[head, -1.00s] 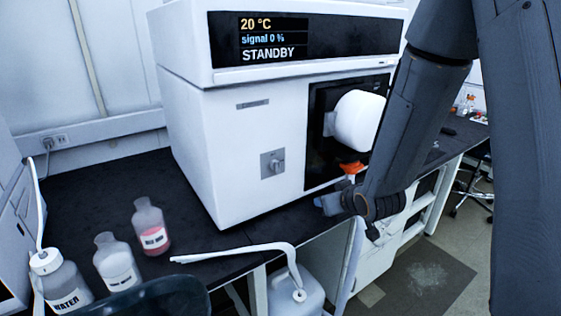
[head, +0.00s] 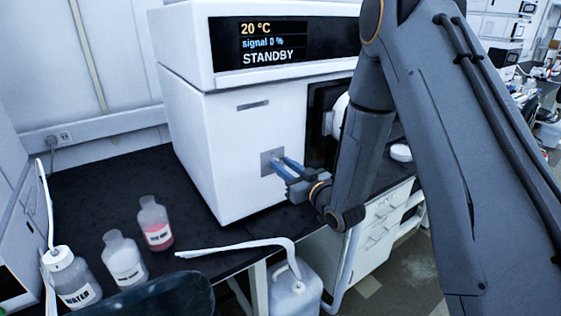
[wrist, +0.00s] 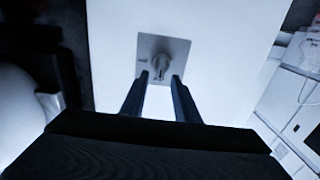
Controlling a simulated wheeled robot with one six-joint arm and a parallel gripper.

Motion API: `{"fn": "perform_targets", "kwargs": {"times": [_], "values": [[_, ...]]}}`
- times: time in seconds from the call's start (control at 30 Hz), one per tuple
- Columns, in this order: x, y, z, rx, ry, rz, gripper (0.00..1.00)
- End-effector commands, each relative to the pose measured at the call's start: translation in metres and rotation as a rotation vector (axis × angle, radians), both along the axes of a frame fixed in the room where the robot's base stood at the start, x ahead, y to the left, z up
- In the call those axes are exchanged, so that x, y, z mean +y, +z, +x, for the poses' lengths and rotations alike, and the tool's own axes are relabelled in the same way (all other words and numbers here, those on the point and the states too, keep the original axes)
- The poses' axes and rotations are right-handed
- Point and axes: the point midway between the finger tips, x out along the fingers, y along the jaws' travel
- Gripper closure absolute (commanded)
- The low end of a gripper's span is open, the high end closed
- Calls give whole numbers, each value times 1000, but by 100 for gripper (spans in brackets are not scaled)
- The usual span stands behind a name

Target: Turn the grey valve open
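The grey valve (wrist: 160,64) is a small knob on a square grey plate (wrist: 177,46) on the front of the white instrument. In the head view the plate (head: 267,156) shows on the lower front panel, and my fingers partly cover the knob. My gripper (head: 279,163) reaches the plate from the right. In the wrist view my gripper (wrist: 162,80) has its two fingers apart, one on each side of the knob's lower end. A gap shows between the fingers and the knob, so it is not clasped.
The white instrument (head: 210,130) reads 20 °C, signal 0 %, STANDBY. Two small bottles, one with pink liquid (head: 155,222) and one pale (head: 123,262), stand on the black bench with a WATER bottle (head: 75,285). A white jug (head: 293,290) stands below the bench edge.

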Motion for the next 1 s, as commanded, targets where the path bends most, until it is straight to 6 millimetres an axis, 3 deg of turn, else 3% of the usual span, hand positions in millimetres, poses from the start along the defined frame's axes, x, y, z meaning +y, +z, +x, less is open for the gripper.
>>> {"fn": "perform_targets", "kwargs": {"times": [0.2, 0.5, 0.67, 1.0], "values": [[10, 0, 15, 0, 0, -1, 72], [12, 0, 18, 1, -1, -1, 72], [12, 0, 18, 1, -1, -1, 99], [11, 0, 18, 24, -1, 33, 100]]}}
